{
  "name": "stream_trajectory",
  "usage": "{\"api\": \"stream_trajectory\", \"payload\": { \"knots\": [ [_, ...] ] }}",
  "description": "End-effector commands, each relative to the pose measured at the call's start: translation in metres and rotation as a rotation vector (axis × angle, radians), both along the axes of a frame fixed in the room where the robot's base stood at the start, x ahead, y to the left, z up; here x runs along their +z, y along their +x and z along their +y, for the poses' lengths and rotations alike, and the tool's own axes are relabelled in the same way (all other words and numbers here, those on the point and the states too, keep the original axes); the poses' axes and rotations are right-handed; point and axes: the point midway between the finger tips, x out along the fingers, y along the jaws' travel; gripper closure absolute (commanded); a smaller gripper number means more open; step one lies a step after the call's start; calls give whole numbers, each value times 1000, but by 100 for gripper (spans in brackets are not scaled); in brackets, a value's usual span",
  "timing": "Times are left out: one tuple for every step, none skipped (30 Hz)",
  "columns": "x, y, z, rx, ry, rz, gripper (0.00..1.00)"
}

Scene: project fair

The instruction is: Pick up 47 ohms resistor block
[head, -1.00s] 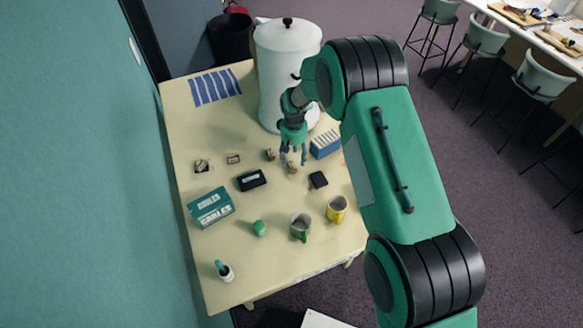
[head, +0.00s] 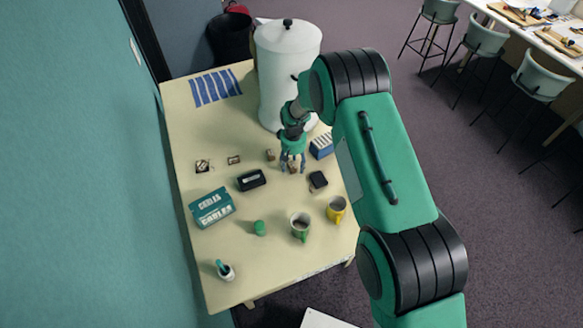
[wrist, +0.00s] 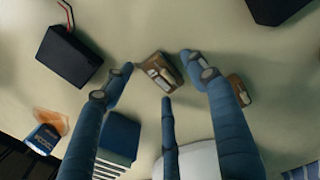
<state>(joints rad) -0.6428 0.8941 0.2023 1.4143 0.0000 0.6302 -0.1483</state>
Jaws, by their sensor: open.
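Several small brown component blocks lie on the table. One block (wrist: 157,72) sits between my spread fingertips in the wrist view and shows in the head view (head: 293,169) below my gripper. Another block (wrist: 240,88) lies just outside the right finger; in the head view it appears to be the block (head: 270,155) left of the gripper. Two more blocks (head: 233,160) (head: 202,166) lie farther left. No ohm marking is readable. My gripper (wrist: 160,72) is open, pointing down over the first block; it shows in the head view (head: 292,165). Contact cannot be told.
A white urn (head: 286,75) stands behind the gripper. A blue-and-white box (head: 321,146) and a black box (head: 318,180) with red wires are close on the right. A black device (head: 251,180), a green carton (head: 212,207) and mugs (head: 300,227) (head: 336,209) stand nearer the front.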

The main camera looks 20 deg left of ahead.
Motion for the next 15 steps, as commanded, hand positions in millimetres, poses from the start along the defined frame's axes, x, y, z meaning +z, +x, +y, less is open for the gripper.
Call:
{"api": "stream_trajectory", "payload": {
  "knots": [
    [0, 0, 0, 0, 0, 0, 43],
    [0, 0, 0, 0, 0, 0, 43],
    [0, 0, 0, 0, 0, 0, 43],
    [0, 0, 0, 0, 0, 0, 43],
    [0, 0, 0, 0, 0, 0, 43],
    [0, 0, 0, 0, 0, 0, 43],
    [0, 0, 0, 0, 0, 0, 43],
    [0, 0, 0, 0, 0, 0, 43],
    [0, 0, 0, 0, 0, 0, 43],
    [0, 0, 0, 0, 0, 0, 43],
    [0, 0, 0, 0, -1, 1, 43],
    [0, 0, 0, 0, -1, 1, 43],
    [0, 0, 0, 0, -1, 1, 43],
    [0, 0, 0, 0, -1, 1, 43],
    [0, 0, 0, 0, -1, 1, 43]
  ]
}}
